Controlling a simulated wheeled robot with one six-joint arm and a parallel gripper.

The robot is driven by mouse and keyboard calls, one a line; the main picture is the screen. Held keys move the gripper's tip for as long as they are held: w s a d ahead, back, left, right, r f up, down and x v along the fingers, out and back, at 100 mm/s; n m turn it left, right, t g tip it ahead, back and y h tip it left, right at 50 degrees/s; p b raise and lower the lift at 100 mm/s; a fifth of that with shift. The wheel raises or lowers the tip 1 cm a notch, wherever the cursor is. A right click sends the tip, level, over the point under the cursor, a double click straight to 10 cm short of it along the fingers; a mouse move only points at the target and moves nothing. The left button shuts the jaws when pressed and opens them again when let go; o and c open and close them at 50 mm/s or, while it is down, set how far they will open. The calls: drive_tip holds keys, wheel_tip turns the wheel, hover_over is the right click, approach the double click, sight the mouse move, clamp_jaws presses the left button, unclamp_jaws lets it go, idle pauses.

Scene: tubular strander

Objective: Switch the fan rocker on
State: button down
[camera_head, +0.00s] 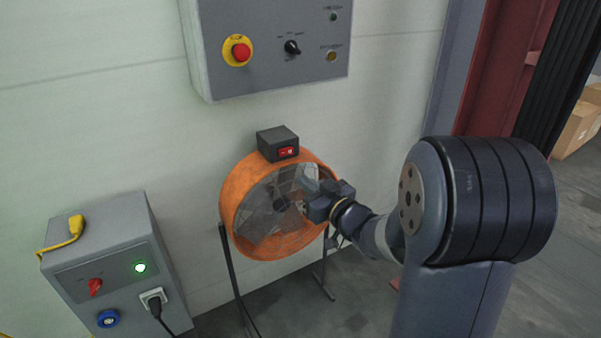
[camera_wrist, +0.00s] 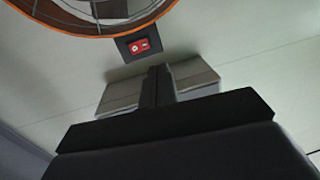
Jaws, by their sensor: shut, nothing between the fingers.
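The fan (camera_head: 237,190) has an orange round housing on dark legs and stands against the wall. A dark box (camera_head: 272,140) sits on top of it and carries the red fan rocker (camera_head: 287,151) on its front. In the wrist view the red rocker (camera_wrist: 139,46) shows just beyond my fingertips, under the fan's orange rim (camera_wrist: 90,30). My gripper (camera_head: 306,192) is in front of the fan's right part, below and right of the rocker, apart from it. In the wrist view my gripper (camera_wrist: 158,70) has its fingers together and empty. Which way the rocker is tipped is too small to tell.
A grey control panel (camera_head: 270,85) with a red emergency button (camera_head: 241,51) hangs on the wall above the fan. A grey box (camera_head: 120,250) with a green lamp, red knob and plugged cable stands at the lower left. A red column (camera_head: 500,70) rises at the right.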

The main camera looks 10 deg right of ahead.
drive_tip(key=shift+v, duration=0.9)
drive_tip(key=shift+s+a, duration=0.1)
drive_tip(key=shift+a, duration=0.1)
